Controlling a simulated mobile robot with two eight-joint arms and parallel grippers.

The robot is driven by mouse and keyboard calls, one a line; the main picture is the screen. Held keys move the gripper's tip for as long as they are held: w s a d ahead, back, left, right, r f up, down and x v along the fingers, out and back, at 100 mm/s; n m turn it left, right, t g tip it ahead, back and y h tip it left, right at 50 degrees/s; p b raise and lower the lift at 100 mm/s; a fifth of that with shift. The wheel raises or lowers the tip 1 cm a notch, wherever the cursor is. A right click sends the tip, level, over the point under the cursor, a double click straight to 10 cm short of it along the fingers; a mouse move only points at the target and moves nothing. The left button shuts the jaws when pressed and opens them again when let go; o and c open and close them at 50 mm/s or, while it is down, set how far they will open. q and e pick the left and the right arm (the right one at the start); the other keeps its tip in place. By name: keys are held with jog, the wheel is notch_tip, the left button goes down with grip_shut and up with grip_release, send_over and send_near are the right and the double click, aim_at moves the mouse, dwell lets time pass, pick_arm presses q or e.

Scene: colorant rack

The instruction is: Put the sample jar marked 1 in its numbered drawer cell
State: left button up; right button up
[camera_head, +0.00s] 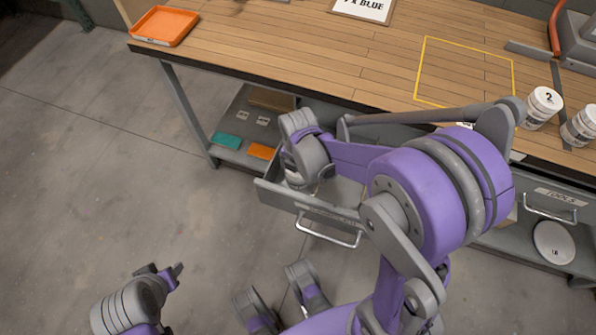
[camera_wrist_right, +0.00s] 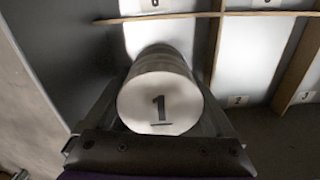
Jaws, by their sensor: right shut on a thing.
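In the right wrist view the white jar marked 1 (camera_wrist_right: 160,100) sits between the fingers of my right gripper (camera_wrist_right: 165,115), which is shut on it. Jar and gripper are at the open drawer (camera_head: 318,212), over a left-hand cell beside a wooden divider (camera_wrist_right: 217,45). Cells marked 2 (camera_wrist_right: 238,100) and 3 (camera_wrist_right: 306,97) lie to the right. The label of the cell under the jar is hidden. I cannot tell whether the jar touches the cell floor. In the head view my right arm hides the jar. My left gripper (camera_head: 163,272) is open and empty, low at left.
The wooden bench (camera_head: 300,50) is above and behind the drawer. A jar marked 2 (camera_head: 543,106) and another white jar (camera_head: 582,126) stand on it at right. An orange tray (camera_head: 164,26) is at its left end. The floor at left is clear.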

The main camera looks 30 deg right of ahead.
jog(key=o, duration=1.3)
jog(key=shift+f, duration=0.1)
notch_tip(320, 180, up, 12)
jog(key=p, duration=0.3)
jog(key=shift+s+a+r+m, duration=0.1)
jog(key=shift+s+r+m, duration=0.15)
jog(key=shift+m, duration=0.05)
jog(key=s+a+m+t, duration=0.1)
jog(key=s+m, duration=0.2)
jog(key=m, duration=0.3)
jog(key=s+a+r+m+t, duration=0.1)
jog(key=s+m, duration=0.2)
jog(key=m, duration=0.4)
jog(key=s+m+t, duration=0.2)
jog(key=s+m, duration=0.2)
jog(key=m, duration=0.3)
jog(key=shift+a+r, duration=0.15)
jog(key=shift+a, duration=0.25)
jog(key=m, duration=0.1)
jog(key=s+m, duration=0.1)
jog(key=m, duration=0.1)
jog(key=shift+s+a+f+m+t, duration=0.1)
jog(key=shift+f+m+t, duration=0.1)
jog(key=shift+m+t, duration=0.15)
